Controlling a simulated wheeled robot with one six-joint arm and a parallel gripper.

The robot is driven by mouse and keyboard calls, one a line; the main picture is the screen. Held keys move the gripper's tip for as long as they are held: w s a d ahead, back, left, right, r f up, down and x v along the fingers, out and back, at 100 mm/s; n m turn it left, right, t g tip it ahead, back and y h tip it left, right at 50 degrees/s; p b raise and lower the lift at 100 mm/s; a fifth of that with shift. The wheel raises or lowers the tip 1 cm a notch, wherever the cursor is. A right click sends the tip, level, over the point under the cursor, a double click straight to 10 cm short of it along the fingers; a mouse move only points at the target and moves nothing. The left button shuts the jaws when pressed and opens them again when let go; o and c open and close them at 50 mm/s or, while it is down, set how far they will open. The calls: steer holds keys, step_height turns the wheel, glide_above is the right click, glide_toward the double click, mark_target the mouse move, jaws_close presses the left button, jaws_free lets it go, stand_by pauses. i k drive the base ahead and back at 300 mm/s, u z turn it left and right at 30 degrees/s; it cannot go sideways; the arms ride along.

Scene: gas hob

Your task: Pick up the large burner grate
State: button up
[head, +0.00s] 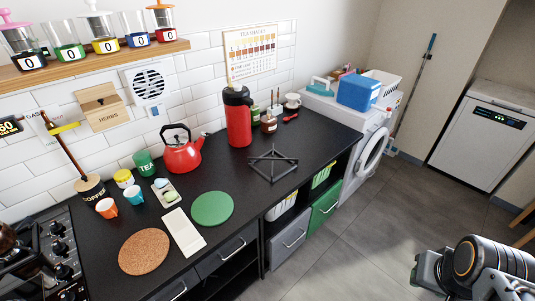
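The large burner grate (272,164) is a black square frame with crossing bars. It lies on the black countertop, to the right of the red flask and near the front edge, above the open shelves. It looks empty, with nothing on it. My gripper (416,272) is low at the right of the picture, at the end of my dark arm with orange bands. It is over the floor side, well apart from the grate. Its fingers are small and seen from an angle, so I cannot tell whether they are open or shut.
A red flask (238,118) and small jars (268,124) stand behind the grate. A red kettle (183,153), green mat (212,208) and white tray (184,232) are to its left. A washing machine (366,150) stands beyond the counter's right end. The grey floor (375,215) is clear.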

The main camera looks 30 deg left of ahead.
mark_target(295, 165)
steer(key=u, duration=0.6)
steer(key=i, duration=1)
steer(key=u, duration=1.35)
steer(key=i, duration=0.35)
steer(key=u, duration=0.2)
